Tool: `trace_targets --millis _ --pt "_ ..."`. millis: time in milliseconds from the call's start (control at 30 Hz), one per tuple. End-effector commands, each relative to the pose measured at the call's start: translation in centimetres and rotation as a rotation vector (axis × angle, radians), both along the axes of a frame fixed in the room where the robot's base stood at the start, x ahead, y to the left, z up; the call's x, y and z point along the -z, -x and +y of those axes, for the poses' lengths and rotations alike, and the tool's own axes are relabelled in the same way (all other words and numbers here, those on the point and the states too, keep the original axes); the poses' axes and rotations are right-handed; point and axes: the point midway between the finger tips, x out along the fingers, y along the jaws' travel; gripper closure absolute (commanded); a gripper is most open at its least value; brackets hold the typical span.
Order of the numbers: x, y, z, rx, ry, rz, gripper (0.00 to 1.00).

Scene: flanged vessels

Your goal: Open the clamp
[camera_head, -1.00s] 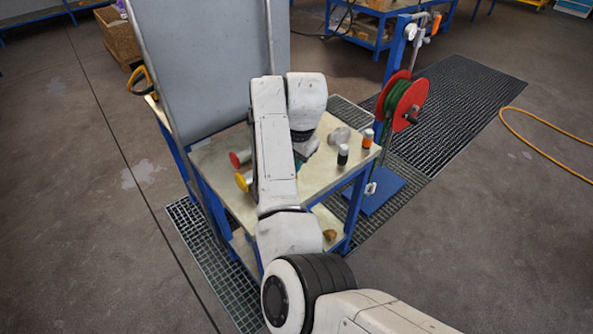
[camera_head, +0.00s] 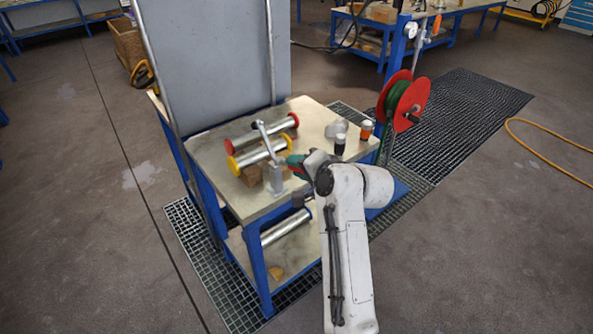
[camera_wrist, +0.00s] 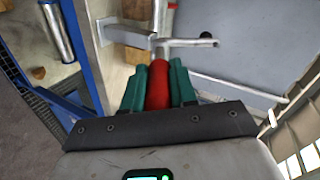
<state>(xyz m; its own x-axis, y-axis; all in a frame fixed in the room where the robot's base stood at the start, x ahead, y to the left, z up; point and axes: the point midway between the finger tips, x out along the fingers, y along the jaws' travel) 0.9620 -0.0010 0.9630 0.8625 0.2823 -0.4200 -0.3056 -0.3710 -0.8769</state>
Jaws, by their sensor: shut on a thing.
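The clamp (camera_head: 276,178) is a grey metal toggle clamp standing at the front of the table. Its arm rises to the left over the yellow-flanged vessel (camera_head: 257,152). In the wrist view the clamp's metal arm (camera_wrist: 182,42) ends in a black tip at the right. Its red handle (camera_wrist: 158,88) points toward my wrist. My gripper (camera_wrist: 160,80) has green fingers on both sides of the red handle and is shut on it. My gripper (camera_head: 296,163) also shows in the head view, right of the clamp; there the handle is mostly hidden by the fingers.
A red-flanged vessel (camera_head: 262,132) lies behind the yellow one. Wooden blocks (camera_head: 251,175) sit beside the clamp. A red hose reel (camera_head: 404,101) stands right of the table.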

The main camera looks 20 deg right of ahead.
Motion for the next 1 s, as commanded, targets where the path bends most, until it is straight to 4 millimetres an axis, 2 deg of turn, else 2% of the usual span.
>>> trace_targets --millis 33,267,600,1000 --pt "1.2 0.2 -0.2 0.002 -0.009 -0.033 1.00" --pt "2.2 0.6 -0.3 0.002 -0.050 -0.161 1.00" --pt "2.5 0.7 -0.3 0.001 -0.082 -0.253 1.00" --pt "2.6 0.7 -0.4 0.002 -0.084 -0.264 1.00"
